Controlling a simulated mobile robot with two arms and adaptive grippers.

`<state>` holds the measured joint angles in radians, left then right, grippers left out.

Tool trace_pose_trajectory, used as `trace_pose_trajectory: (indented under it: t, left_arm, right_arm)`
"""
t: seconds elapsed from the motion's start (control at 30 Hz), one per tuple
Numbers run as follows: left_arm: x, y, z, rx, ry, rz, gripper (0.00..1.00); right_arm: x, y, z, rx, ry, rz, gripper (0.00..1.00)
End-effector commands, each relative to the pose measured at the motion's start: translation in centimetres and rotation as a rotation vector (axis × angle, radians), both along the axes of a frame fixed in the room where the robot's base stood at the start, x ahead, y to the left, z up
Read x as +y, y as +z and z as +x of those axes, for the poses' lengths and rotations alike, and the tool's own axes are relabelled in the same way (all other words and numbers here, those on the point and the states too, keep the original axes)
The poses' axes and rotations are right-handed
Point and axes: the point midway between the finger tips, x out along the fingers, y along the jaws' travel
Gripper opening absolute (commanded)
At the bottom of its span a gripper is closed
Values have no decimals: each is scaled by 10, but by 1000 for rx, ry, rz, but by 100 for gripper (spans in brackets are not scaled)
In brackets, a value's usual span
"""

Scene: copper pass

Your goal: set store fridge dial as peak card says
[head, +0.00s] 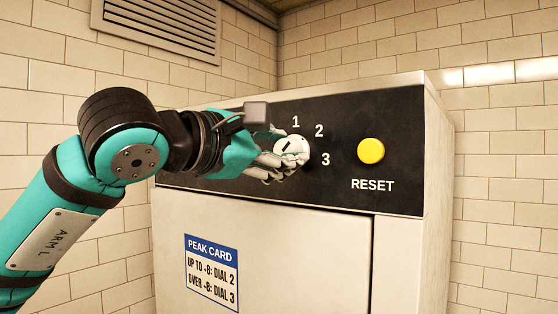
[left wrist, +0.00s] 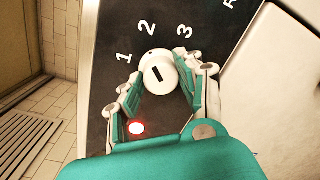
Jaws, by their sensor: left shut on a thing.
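The white round dial (head: 291,146) sits on the black panel of the store fridge, with the numbers 1, 2 and 3 around it. My left gripper (head: 277,165) is shut on the dial, a finger on each side. In the left wrist view the dial (left wrist: 159,73) shows between the fingertips (left wrist: 163,92). Its short black mark leans up-left, roughly between 1 and 2; the exact setting is hard to tell. The peak card (head: 211,273) on the door reads up to -8: dial 2, over -8: dial 3. No temperature reading shows. My right gripper is not in view.
A yellow RESET button (head: 371,151) is right of the dial. A red light (left wrist: 137,128) glows on the panel between my fingers in the left wrist view. The fridge door (head: 300,260) is below the panel. A wall vent (head: 160,25) is at upper left.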

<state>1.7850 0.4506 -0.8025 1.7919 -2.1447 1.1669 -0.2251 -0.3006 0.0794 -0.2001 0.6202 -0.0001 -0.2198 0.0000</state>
Motion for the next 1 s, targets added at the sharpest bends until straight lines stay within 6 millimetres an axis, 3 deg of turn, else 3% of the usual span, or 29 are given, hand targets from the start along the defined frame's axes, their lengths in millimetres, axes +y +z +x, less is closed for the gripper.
trace_pose_trajectory:
  t: [0.77, 0.8, 0.93, 1.0]
  left_arm:
    - [0, 0, 0, -62, 0, 87, 5]
    - [0, 0, 0, -61, 0, 86, 40]
    - [0, 0, 0, -61, 0, 86, 57]
    - [0, 0, 0, -61, 0, 86, 60]
  right_arm:
    - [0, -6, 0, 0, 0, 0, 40]
    - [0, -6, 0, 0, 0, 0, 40]
    - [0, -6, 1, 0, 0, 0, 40]
    - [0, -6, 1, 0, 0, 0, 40]
